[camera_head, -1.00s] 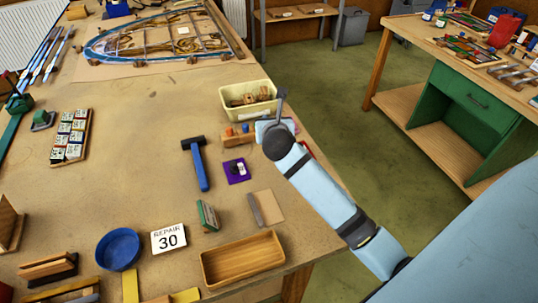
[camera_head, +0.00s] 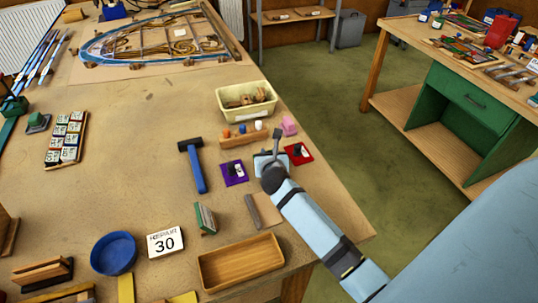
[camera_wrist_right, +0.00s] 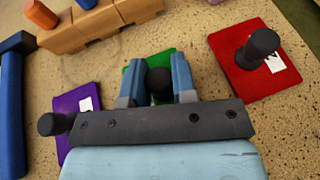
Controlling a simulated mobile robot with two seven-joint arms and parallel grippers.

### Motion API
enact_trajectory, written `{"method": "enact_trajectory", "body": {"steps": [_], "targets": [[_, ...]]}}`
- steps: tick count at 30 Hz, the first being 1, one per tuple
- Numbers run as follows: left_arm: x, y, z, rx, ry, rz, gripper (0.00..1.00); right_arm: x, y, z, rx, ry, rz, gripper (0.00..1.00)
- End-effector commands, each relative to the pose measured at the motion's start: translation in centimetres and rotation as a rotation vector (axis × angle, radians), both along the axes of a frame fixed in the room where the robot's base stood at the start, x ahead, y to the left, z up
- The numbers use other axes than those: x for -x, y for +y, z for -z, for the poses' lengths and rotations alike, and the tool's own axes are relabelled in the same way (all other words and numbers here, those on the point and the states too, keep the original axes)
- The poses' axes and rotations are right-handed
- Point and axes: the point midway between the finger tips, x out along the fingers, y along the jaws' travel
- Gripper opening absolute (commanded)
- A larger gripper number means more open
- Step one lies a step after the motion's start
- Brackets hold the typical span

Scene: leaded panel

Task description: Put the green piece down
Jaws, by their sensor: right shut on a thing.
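The green piece (camera_wrist_right: 152,57) shows in the right wrist view as a flat green patch behind and beside a black knob (camera_wrist_right: 159,86). My right gripper (camera_wrist_right: 158,80) is shut on that knob, with one blue-grey finger on each side. In the head view my right gripper (camera_head: 268,156) is low over the table between a purple square (camera_head: 229,180) and a red square (camera_head: 305,158), and it hides the green piece. I cannot tell whether the green piece touches the table. My left gripper is not in view.
The purple and red squares also carry black knobs. A wooden block with coloured pegs (camera_head: 243,139) and a cream bin (camera_head: 231,112) lie behind my gripper. A pink block (camera_head: 289,126), a blue hammer (camera_head: 197,173) and a wooden tray (camera_head: 241,283) are nearby.

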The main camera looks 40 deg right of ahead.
Motion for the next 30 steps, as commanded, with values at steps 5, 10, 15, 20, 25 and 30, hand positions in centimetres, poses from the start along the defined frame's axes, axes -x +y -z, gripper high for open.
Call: {"method": "enact_trajectory", "body": {"steps": [5, 10, 15, 20, 25, 30], "targets": [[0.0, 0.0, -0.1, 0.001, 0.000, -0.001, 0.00, 0.0, 0.0, 0.2, 0.002, 0.000, -0.001, 0.08], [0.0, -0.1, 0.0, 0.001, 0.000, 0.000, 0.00, 0.0, 0.0, 0.3, 0.001, 0.000, 0.000, 0.51], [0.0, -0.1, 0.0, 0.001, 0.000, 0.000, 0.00, 0.0, 0.0, 0.3, 0.001, 0.000, 0.000, 0.51], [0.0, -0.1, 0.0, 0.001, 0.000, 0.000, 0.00, 0.1, 0.1, -0.1, -0.001, 0.000, 0.000, 0.51], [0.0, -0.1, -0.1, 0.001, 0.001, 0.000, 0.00, 2.3, 1.2, -1.1, 0.002, 0.001, -0.001, 0.51], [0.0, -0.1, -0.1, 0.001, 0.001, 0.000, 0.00, 5.4, 2.9, -2.5, 0.000, 0.000, -0.001, 0.51]]}}
